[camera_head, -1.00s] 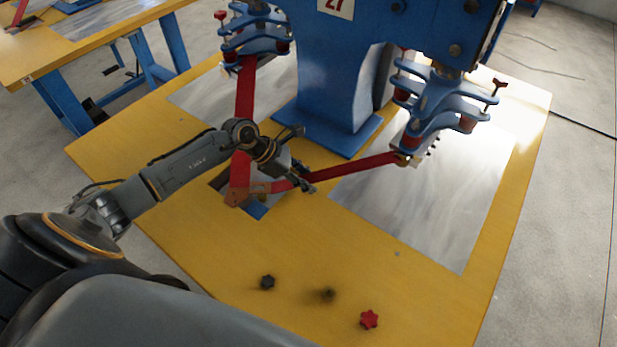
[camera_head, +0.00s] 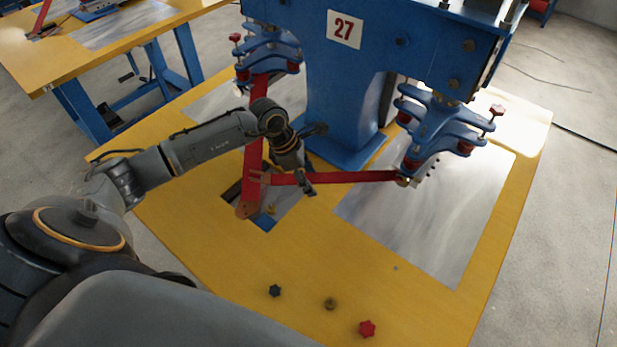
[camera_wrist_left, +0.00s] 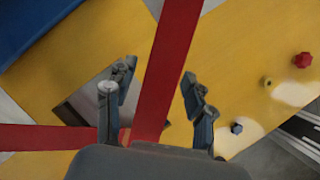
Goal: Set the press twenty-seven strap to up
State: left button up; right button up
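The blue press (camera_head: 345,95) carries a sign with 27. The other strap (camera_wrist_left: 50,137) lies to the left there. My right gripper is not in view.
The yellow table (camera_head: 200,235) has grey metal sheets (camera_head: 430,215) and a cutout beneath the strap joint. A dark knob (camera_head: 275,290), a brass-coloured knob (camera_head: 330,303) and a red knob (camera_head: 367,328) stand on the near table. Another yellow table (camera_head: 110,70) is at the far left.

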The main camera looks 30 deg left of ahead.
pick_arm(q)
jog(key=v, duration=1.2)
jog(key=shift+s+f, duration=0.1)
dwell(0.4)
